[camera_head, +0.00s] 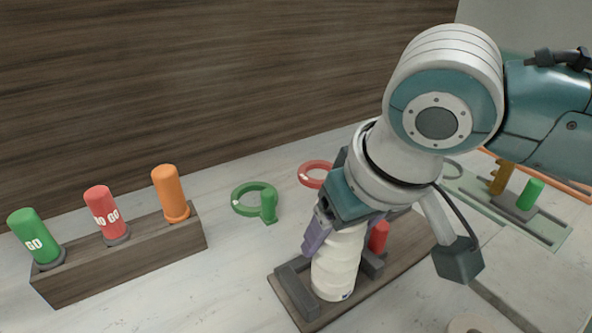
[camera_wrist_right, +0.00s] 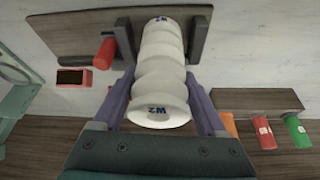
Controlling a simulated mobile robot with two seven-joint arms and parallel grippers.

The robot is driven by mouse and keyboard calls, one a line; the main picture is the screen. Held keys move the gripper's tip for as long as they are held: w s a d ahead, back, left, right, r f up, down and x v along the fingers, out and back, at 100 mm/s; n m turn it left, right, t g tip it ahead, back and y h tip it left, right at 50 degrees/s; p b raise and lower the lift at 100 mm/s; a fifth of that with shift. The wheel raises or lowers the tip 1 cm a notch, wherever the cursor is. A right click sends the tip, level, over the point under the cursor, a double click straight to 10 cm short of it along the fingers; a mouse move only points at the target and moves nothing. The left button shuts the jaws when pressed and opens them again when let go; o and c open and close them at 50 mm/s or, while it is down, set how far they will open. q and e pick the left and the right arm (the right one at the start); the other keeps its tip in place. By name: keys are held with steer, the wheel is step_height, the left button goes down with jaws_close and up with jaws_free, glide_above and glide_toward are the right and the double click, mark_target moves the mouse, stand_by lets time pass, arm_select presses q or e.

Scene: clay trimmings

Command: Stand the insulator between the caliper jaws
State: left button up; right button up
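The white ribbed insulator (camera_head: 338,262) stands about upright between the two dark grey caliper jaws (camera_head: 295,290) on a wooden board (camera_head: 392,262). Its lower end looks to be at the board; I cannot tell whether it bears on it. It also shows in the wrist view (camera_wrist_right: 162,60), marked "W2", with a jaw on each side (camera_wrist_right: 198,38). My right gripper (camera_wrist_right: 161,80) is above the board, with its purple fingers on either side of the insulator, seemingly closed on it. In the head view, the right gripper (camera_head: 335,240) hides the insulator's top. My left gripper is not in view.
A red handle (camera_head: 379,236) stands by the jaws. A wooden block (camera_head: 130,262) at the left holds green, red and orange plugs. Green (camera_head: 254,200) and red (camera_head: 313,174) ring gauges lie behind. A pale green tray (camera_head: 478,193) is at the right.

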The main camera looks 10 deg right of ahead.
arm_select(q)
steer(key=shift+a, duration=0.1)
arm_select(e)
steer(key=o, duration=0.4)
arm_select(q)
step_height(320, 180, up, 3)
steer(key=p, duration=0.2)
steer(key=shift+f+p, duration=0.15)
steer(key=shift+p, duration=0.2)
arm_select(e)
steer(key=a+v, duration=0.1)
steer(key=v, duration=1.1)
steer(key=s+a+f+y, duration=0.2)
steer(key=s+a+f, duration=0.1)
steer(key=s, duration=0.2)
steer(key=s+d+f+h, duration=0.1)
steer(key=s+d+f, duration=0.1)
steer(key=s+d, duration=0.1)
steer(key=s+d+f+h, duration=0.1)
steer(key=s+d+f, duration=0.1)
steer(key=s+d, duration=0.1)
steer(key=s+d+f, duration=0.2)
steer(key=s+d, duration=0.2)
steer(key=s, duration=0.1)
steer(key=shift+m+g+h, duration=0.3)
steer(key=shift+g+h, duration=0.1)
